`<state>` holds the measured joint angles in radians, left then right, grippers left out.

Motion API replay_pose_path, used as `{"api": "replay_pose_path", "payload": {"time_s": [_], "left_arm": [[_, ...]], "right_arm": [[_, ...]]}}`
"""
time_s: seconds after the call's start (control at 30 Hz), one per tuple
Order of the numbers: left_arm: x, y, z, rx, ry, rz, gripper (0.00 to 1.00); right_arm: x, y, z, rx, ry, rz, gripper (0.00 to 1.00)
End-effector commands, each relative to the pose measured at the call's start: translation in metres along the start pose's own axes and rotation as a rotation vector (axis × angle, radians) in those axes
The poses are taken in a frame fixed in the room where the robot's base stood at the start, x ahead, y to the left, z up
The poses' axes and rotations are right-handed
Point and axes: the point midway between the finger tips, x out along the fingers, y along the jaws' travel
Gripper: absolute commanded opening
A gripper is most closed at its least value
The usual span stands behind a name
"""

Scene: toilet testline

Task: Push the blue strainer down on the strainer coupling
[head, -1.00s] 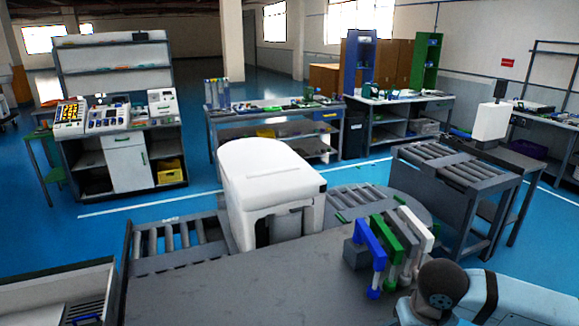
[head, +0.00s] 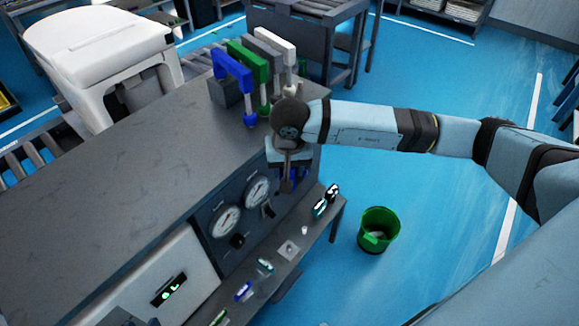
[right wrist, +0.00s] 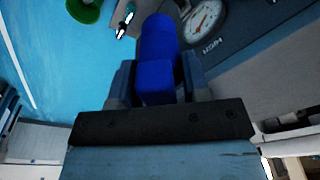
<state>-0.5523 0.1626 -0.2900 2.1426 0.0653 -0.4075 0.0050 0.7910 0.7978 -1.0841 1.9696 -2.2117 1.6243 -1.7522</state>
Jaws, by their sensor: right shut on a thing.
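My right gripper (head: 290,180) hangs at the right front corner of the grey test bench (head: 110,190). In the right wrist view the gripper (right wrist: 156,80) is shut on a dark blue piece, which looks like the blue strainer (right wrist: 157,45): a rounded body with a square block between the fingers. In the head view only bits of blue show beside the fingers. I cannot make out the strainer coupling in either view, nor whether the blue piece touches anything beyond it. My left gripper is not in view.
Blue (head: 233,70), green (head: 248,62) and white (head: 275,42) handle-shaped parts stand on the bench top. The front panel carries gauges (head: 226,221). A lower ledge holds small fittings (head: 243,291). A green bin (head: 379,229) stands on open blue floor.

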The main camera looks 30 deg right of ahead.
Motion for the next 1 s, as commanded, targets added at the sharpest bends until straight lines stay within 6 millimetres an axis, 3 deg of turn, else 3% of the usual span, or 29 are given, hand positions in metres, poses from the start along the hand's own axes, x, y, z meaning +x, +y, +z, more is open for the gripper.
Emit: {"api": "replay_pose_path", "payload": {"time_s": [0.03,0.5,1.0], "left_arm": [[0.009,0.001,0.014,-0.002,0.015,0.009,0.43],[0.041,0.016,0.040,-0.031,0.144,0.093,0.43],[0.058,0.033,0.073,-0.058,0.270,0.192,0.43]], "right_arm": [[0.028,0.000,0.001,0.030,-0.001,0.002,0.17],[0.166,0.002,-0.003,0.341,0.000,0.038,0.17],[0.312,0.008,-0.003,0.666,0.000,0.087,0.17]]}}
